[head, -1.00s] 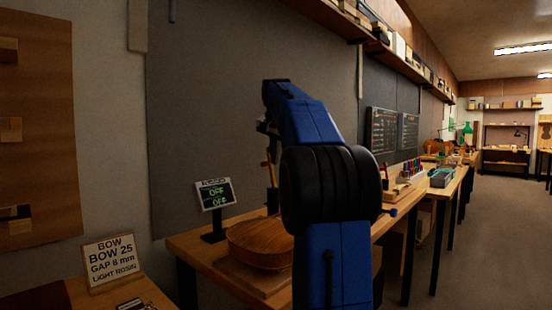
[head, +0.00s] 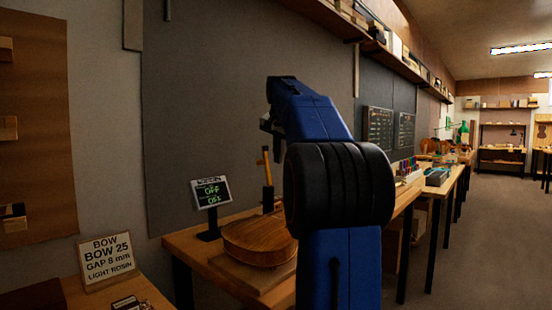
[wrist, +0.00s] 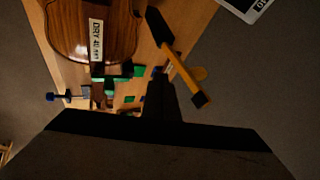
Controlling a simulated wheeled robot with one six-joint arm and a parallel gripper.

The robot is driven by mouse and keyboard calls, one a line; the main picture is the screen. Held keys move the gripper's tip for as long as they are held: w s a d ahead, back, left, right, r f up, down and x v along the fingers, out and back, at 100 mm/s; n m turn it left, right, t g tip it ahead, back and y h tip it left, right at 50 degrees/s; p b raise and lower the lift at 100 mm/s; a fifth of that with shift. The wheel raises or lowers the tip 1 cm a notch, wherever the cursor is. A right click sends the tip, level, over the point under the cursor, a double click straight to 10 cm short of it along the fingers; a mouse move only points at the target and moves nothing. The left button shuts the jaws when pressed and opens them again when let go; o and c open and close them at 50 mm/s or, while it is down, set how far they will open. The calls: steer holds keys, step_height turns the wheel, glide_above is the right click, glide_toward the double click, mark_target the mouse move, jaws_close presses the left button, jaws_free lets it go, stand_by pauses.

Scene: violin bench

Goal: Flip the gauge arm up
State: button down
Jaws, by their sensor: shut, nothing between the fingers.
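The gauge arm is a yellow-orange bar (head: 265,157) with a dark end. In the head view it points up from a black post (head: 268,195) beside the violin body. In the wrist view the bar (wrist: 186,77) runs from the post towards the camera, to the right of my gripper (wrist: 158,80). My gripper is shut and empty, with a visible gap between its fingers and the bar. In the head view the gripper is mostly hidden behind my blue arm.
The brown violin body (head: 258,240) lies on the bench; a label reading DRY shows on it in the wrist view. A small display (head: 211,192) reads OFF on two lines. Small green and dark pieces (wrist: 118,72) lie near the violin. A BOW 25 sign (head: 107,258) stands left.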

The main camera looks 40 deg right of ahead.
steer(key=w+v, duration=0.1)
steer(key=v, duration=0.9)
steer(key=shift+r, duration=0.4)
steer(key=shift+a, duration=0.1)
steer(key=s+a+f+n+y, duration=0.1)
steer(key=s+a+f+n, duration=0.35)
steer(key=a+f, duration=0.65)
steer(key=s+a+f+n+y, duration=0.2)
steer(key=s+a+f+n, duration=0.25)
steer(key=a+f, duration=0.65)
steer(key=s+a+f+n, duration=0.2)
steer(key=s+a+f, duration=0.2)
steer(key=s+f, duration=0.2)
steer(key=s+a+f+n+y, duration=0.1)
steer(key=s+a+f, duration=0.4)
steer(key=f, duration=0.6)
steer(key=s+a+f+n, duration=0.3)
steer(key=s+a+f, duration=0.2)
steer(key=s+f, duration=0.2)
step_height(320, 180, down, 2)
steer(key=shift+s+f, duration=0.15)
steer(key=shift+s, duration=0.2)
